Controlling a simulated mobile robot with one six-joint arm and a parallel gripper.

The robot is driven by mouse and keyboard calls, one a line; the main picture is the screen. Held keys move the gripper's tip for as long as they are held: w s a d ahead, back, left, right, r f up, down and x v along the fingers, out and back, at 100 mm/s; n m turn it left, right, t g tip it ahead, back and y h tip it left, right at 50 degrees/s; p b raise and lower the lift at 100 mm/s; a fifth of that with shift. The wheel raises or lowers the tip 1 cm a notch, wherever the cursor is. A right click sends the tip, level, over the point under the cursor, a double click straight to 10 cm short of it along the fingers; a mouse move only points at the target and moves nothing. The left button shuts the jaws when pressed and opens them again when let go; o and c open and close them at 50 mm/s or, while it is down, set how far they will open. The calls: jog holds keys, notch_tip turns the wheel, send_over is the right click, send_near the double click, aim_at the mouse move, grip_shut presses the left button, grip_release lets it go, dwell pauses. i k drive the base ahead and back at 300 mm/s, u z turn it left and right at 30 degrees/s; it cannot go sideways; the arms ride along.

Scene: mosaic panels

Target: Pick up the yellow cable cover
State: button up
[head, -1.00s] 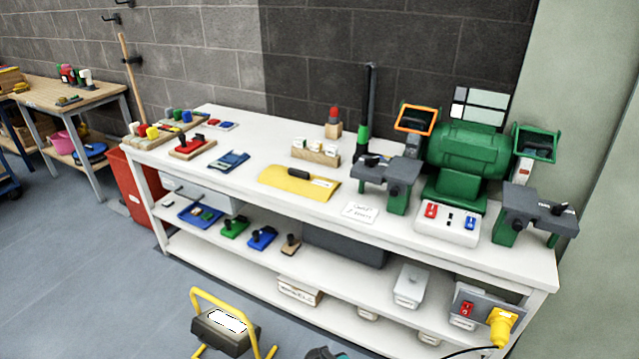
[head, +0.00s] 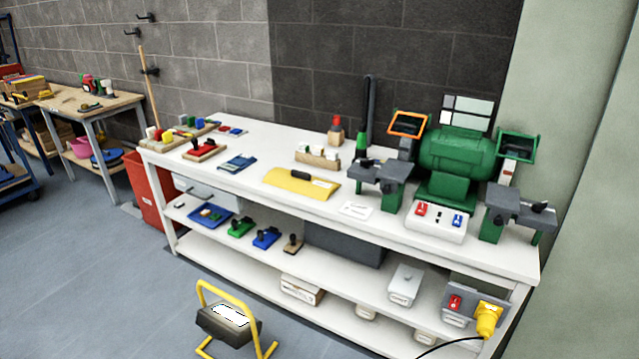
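A yellow, low, sloped piece (head: 290,184) lies flat on the white bench top, near its front edge at mid-length. It has a dark strip like a handle along its upper side. It is the thing in view that best fits the yellow cable cover. My gripper is not in view.
A green bench grinder (head: 460,152) and a switch box (head: 436,222) stand right of it on the white bench (head: 375,228). A wooden block (head: 317,160) sits behind it and a blue item (head: 238,163) to its left. A yellow-framed floor lamp (head: 228,318) stands in front. Floor at left is clear.

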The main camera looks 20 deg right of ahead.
aim_at(302, 182)
jog(key=u, duration=0.25)
jog(key=i, duration=0.9)
jog(key=z, duration=1.35)
jog(key=k, duration=0.05)
jog(key=u, duration=2.8)
jog(key=k, duration=0.3)
jog(key=u, duration=0.15)
